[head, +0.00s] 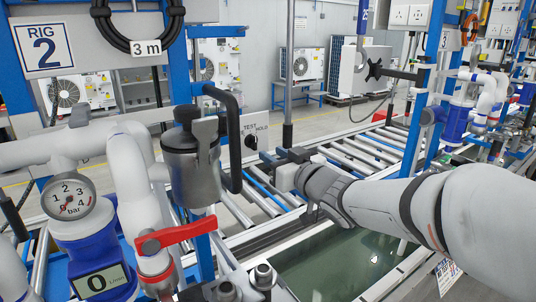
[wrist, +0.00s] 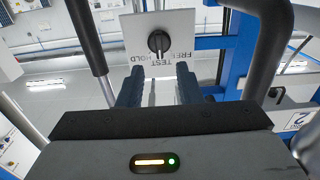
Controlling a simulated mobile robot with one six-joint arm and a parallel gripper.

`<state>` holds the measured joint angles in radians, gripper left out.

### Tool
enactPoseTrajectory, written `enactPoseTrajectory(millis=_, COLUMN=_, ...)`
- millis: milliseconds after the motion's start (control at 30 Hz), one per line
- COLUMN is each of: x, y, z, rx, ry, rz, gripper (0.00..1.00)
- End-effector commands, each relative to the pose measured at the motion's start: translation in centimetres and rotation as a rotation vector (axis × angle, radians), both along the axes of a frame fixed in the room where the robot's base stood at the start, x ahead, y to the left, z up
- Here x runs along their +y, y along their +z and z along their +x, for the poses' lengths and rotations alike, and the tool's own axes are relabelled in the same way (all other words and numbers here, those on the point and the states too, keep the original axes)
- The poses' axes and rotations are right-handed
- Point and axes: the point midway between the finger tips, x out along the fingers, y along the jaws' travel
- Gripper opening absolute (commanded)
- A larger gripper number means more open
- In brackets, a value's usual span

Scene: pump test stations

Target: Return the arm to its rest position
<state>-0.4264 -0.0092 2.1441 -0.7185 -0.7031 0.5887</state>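My arm (head: 370,200) reaches in from the right of the head view, stretched out to the left. My gripper (head: 268,160) is at its end, close to the selector plate (head: 258,124). In the wrist view my gripper (wrist: 158,84) has two dark blue fingers apart, with nothing between them. The black selector knob (wrist: 158,42) is just beyond the fingertips, apart from them in the picture. The plate around it bears the words FREE, TEST and HOLD, upside down in that view. The knob (head: 251,141) also shows in the head view.
A grey canister (head: 192,160) with a black handle (head: 228,135) stands left of my gripper. A red valve lever (head: 175,237) and a pressure gauge (head: 69,199) are at the front left. A roller conveyor (head: 365,150) runs behind my arm. A blue post (head: 425,80) stands right.

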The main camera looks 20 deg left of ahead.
Motion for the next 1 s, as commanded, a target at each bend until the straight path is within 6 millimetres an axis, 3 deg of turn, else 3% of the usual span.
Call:
enactPoseTrajectory(millis=367, x=-0.4, y=0.0, z=-0.2, rx=0.001, ry=-0.003, rz=-0.002, gripper=0.32)
enactPoseTrajectory(millis=467, x=-1.7, y=-0.3, z=0.2, rx=0.015, ry=-0.052, rz=-0.021, gripper=0.32)
enactPoseTrajectory(millis=567, x=-5.3, y=-1.2, z=1.0, rx=0.062, ry=-0.177, rz=-0.078, gripper=0.32)
enactPoseTrajectory(millis=667, x=-11.1, y=-3.1, z=1.2, rx=0.158, ry=-0.358, rz=-0.167, gripper=0.32)
enactPoseTrajectory(millis=767, x=-17.3, y=-5.7, z=-0.2, rx=0.296, ry=-0.531, rz=-0.266, gripper=0.32)
enactPoseTrajectory(millis=900, x=-24.5, y=-9.7, z=-4.8, rx=0.537, ry=-0.704, rz=-0.389, gripper=0.32)
enactPoseTrajectory(millis=1000, x=-28.1, y=-12.6, z=-9.5, rx=0.731, ry=-0.774, rz=-0.457, gripper=0.32)
